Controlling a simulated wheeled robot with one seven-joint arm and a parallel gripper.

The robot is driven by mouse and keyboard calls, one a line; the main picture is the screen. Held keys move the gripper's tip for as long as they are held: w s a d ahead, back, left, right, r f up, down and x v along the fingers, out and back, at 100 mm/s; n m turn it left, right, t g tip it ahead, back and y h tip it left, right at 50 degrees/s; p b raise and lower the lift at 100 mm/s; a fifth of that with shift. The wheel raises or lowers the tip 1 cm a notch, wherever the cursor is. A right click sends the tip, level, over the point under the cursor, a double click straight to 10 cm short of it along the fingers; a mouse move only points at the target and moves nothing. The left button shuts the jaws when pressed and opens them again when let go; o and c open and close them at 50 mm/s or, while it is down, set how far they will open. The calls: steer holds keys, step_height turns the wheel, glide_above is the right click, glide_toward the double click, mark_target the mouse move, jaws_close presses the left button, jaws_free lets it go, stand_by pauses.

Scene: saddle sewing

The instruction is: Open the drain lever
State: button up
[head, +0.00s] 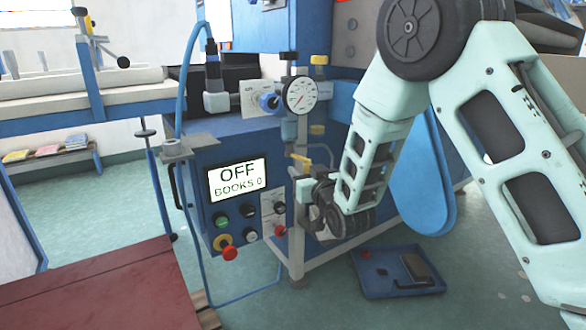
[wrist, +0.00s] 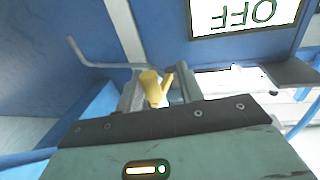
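The drain lever appears to be the small yellow handle (head: 301,160) on the blue machine's front, below the gauge. In the wrist view a yellow handle (wrist: 152,88) stands between the two grey fingers of my gripper (wrist: 160,88). The fingers are apart on either side of it, with a narrow gap showing on the right; firm contact cannot be made out. In the head view my gripper (head: 306,190) is beside the machine front, just below the yellow handle, and its fingertips are partly hidden.
The control panel screen (head: 237,178) reads OFF, BOOKS 0. Knobs and a red button (head: 230,253) sit below it. A pressure gauge (head: 300,95) is above. A blue tray (head: 372,285) lies on the floor, and a red-topped table (head: 100,290) is at front left.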

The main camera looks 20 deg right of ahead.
steer(key=s+d+p, duration=0.1)
steer(key=s+p, duration=0.4)
steer(key=s, duration=0.7)
steer(key=shift+r+p, duration=0.3)
steer(key=shift+p, duration=0.1)
steer(key=shift+s+d+p, duration=0.15)
steer(key=shift+p, duration=1.1)
